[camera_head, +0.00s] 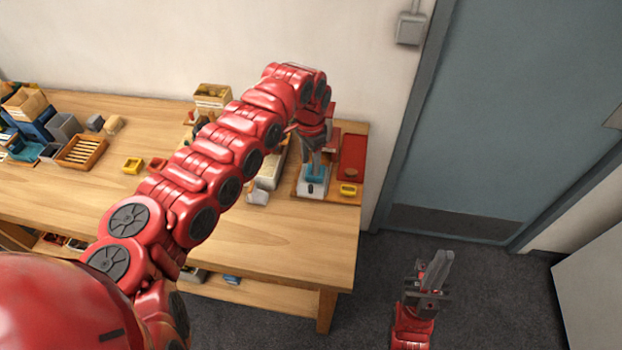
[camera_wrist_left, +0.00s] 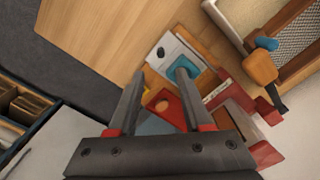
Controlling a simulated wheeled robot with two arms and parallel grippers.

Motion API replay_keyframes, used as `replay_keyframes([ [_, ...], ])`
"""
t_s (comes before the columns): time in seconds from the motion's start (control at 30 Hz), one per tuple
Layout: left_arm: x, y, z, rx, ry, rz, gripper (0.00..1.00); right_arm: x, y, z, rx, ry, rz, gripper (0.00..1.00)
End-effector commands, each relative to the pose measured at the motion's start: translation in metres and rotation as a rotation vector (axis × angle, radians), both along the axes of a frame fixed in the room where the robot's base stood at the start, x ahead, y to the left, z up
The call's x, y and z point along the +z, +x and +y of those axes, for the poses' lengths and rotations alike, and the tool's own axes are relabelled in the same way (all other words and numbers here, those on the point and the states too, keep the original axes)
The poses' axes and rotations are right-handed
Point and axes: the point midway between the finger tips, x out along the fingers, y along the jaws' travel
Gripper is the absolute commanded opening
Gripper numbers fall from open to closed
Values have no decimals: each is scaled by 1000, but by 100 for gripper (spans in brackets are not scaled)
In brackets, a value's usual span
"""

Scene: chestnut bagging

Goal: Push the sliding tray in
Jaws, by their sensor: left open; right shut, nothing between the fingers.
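A white plate (camera_head: 311,188) with a blue pad (camera_head: 316,171) on it lies on a wooden board at the right end of the bench. I cannot tell for sure which part is the sliding tray. A red tray (camera_head: 352,160) stands behind and to the right of the plate. My left gripper (camera_head: 315,152) is open and points down over the blue pad, partly covering it. In the left wrist view the two fingertips (camera_wrist_left: 161,74) stand apart before the white plate (camera_wrist_left: 171,50); contact is unclear. My right gripper (camera_head: 441,262) is shut and empty, off the bench's right side.
A small yellow block (camera_head: 348,189) sits right of the plate. A pale box (camera_head: 272,165) stands left of it, partly behind my left arm. A slatted wooden tray (camera_head: 81,152) and several bins fill the left end. The bench's (camera_head: 285,235) front right area is clear.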

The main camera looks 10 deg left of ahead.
Motion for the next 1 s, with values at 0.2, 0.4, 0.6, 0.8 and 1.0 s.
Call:
replay_keyframes([
  [0.2, -50, -2, -3, -3, -2, 5, 50, 24, 0, 0, 0, 0, 0, 0],
  [0.4, -89, 0, -3, -1, -3, 0, 50, 26, 0, 0, 0, 0, 0, 0],
  [0.6, -105, 1, -2, -1, -2, -4, 50, 26, 0, 0, 0, 0, 0, 0],
  [0.8, -109, 1, -1, 0, -1, -4, 50, 26, 0, 0, 0, 0, 0, 0],
  [1.0, -108, 1, -1, 0, -1, -4, 42, 26, 0, 0, 0, 0, 0, 0],
])
